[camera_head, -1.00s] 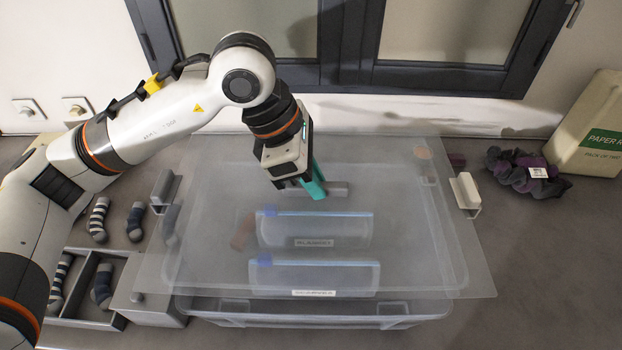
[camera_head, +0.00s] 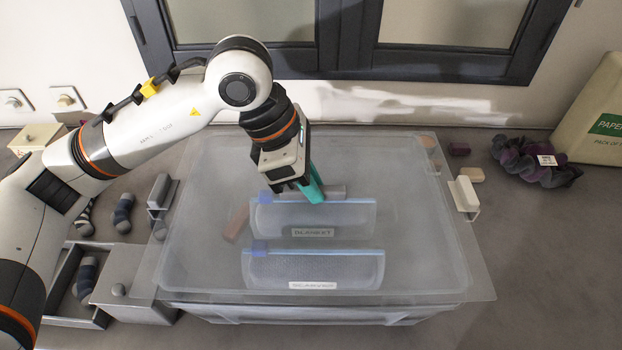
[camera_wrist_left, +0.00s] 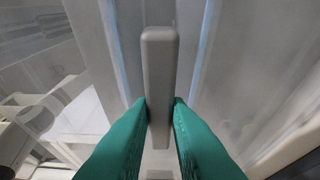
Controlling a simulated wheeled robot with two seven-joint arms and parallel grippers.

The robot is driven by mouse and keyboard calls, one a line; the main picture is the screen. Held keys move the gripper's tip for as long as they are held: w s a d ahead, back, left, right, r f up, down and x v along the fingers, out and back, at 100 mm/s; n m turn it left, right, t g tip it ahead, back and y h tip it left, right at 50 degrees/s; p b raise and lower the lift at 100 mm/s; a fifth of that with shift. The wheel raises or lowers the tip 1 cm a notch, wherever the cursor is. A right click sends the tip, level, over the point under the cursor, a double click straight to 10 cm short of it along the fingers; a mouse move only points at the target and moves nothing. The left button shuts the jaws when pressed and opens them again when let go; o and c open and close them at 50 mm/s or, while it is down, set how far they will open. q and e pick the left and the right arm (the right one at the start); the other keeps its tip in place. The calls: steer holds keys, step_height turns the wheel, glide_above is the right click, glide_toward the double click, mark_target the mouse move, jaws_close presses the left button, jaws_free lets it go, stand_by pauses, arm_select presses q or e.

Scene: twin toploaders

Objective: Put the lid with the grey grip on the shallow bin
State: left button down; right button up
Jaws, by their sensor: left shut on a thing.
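The lid is a clear, frosted sheet (camera_head: 420,255) with a grey bar grip (camera_head: 334,191) at its middle. It lies flat over the shallow bin (camera_head: 320,314), a translucent tub whose front wall shows below the lid's front edge. Their outlines roughly line up; I cannot tell if the lid touches the rim all round. My left gripper (camera_head: 312,193) has teal fingers shut on the grey grip from above. In the left wrist view the grip (camera_wrist_left: 160,80) stands between both fingertips (camera_wrist_left: 161,108). My right gripper is not in view.
Two labelled zip pouches (camera_head: 313,270) show through the lid. Bracket-like pieces stand left (camera_head: 160,192) and right (camera_head: 465,197) of the bin. A sock tray (camera_head: 75,322) is at left. A dark scrunchie (camera_head: 530,168) and a paper pack (camera_head: 595,120) are at right.

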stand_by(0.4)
arm_select(q)
steer(key=shift+b, duration=0.45)
steer(key=shift+b, duration=0.5)
stand_by(0.8)
steer(key=shift+b, duration=0.35)
steer(key=shift+f+b, duration=1.55)
steer(key=shift+b, duration=0.35)
steer(key=c, duration=1.3)
jaws_free()
